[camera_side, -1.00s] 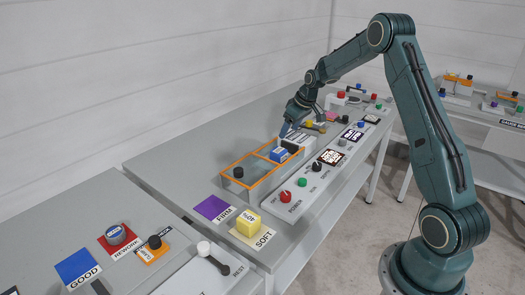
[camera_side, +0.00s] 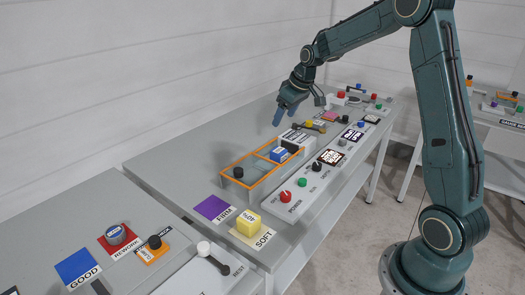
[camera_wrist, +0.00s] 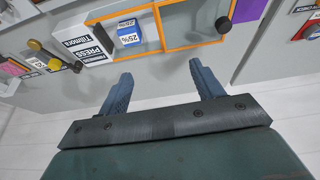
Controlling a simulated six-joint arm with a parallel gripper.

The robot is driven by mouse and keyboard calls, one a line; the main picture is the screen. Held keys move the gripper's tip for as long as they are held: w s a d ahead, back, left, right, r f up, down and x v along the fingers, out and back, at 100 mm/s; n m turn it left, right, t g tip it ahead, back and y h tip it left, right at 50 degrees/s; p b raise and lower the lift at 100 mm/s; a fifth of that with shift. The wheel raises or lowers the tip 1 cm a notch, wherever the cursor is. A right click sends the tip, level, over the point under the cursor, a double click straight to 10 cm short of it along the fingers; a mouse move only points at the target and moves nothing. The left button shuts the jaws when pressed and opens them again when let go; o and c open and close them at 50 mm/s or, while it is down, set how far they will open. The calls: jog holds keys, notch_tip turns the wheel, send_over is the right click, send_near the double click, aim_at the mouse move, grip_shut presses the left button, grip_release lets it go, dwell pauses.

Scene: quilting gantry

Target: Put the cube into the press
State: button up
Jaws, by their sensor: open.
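A blue cube (camera_side: 279,154) with a white label sits inside the far compartment of an orange-rimmed box (camera_side: 247,184). It also shows in the wrist view (camera_wrist: 128,33), its label reading 25%. A white block marked PRESS (camera_wrist: 88,44) adjoins the box's end. A yellow cube (camera_side: 248,224) sits on the pad marked SOFT. My gripper (camera_side: 284,116) is open and empty, above and behind the box. In the wrist view, my open fingers (camera_wrist: 161,71) are apart from the blue cube, with bare table between them.
A black knob (camera_side: 238,172) stands at the box's near end. A control panel with a red POWER knob (camera_side: 285,197) runs along the table's front. A purple pad (camera_side: 214,208) lies near the box. Another table at the left holds several pads and knobs.

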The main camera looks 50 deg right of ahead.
jog(key=s+a+r, duration=1)
jog(key=s+a, duration=0.3)
jog(key=a, duration=0.1)
jog(key=s+a, duration=0.3)
jog(key=s, duration=0.5)
jog(key=s+a+f+t, duration=0.1)
jog(key=s+a, duration=0.2)
jog(key=s, duration=0.6)
jog(key=shift+s+a, duration=0.15)
jog(key=shift+a, duration=0.25)
jog(key=shift+f, duration=0.1)
